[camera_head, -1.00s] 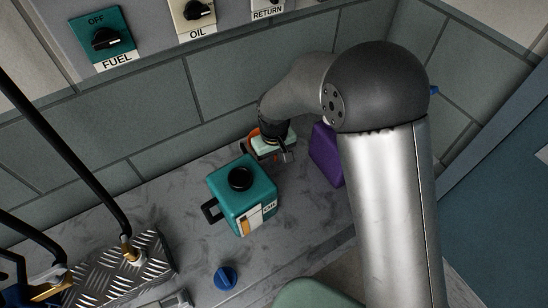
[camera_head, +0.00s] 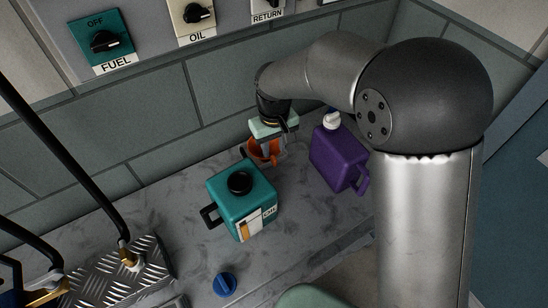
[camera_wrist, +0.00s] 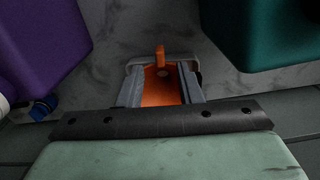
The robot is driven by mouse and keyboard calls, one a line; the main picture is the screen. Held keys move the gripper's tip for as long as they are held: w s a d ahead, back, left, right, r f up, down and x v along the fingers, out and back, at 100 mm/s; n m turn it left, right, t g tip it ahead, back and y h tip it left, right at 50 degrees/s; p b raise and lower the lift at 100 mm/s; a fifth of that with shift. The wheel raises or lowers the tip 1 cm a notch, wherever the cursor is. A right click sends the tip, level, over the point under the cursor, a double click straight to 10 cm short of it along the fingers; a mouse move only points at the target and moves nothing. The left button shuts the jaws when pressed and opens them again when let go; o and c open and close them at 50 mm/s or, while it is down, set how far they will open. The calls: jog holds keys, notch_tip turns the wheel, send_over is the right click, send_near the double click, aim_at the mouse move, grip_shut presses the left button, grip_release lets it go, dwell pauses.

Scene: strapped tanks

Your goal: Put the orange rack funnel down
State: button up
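The orange funnel (camera_head: 265,149) is below my gripper (camera_head: 265,153) in the head view, behind the teal can (camera_head: 240,200) and left of the purple jug (camera_head: 338,158). In the wrist view, the orange funnel (camera_wrist: 161,90) fills the space between the two grey fingers of my gripper (camera_wrist: 160,68), with an orange tab showing past the fingertips. The fingers appear shut on it. Its underside is hidden, so I cannot tell whether it touches the counter.
The grey counter (camera_head: 185,220) has clear room left of the teal can. A blue cap (camera_head: 225,284) lies near the front. A ridged metal plate (camera_head: 120,265) with a hose fitting is at left. A tiled wall (camera_head: 150,110) stands close behind my gripper.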

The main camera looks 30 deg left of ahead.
notch_tip(320, 180, up, 4)
jog(key=shift+f, duration=0.1)
jog(key=shift+w+d, duration=0.1)
jog(key=shift+d, duration=0.05)
jog(key=w+d+r+m, duration=0.1)
jog(key=d+r+m, duration=0.2)
jog(key=d, duration=0.8)
jog(key=d+r+m, duration=0.2)
jog(key=d, duration=0.9)
jog(key=s+d+m, duration=0.6)
jog(key=s+d, duration=0.6)
jog(key=d, duration=0.5)
jog(key=shift+s+d+f, duration=0.15)
jog(key=shift+d+f, duration=0.05)
jog(key=shift+f, duration=0.25)
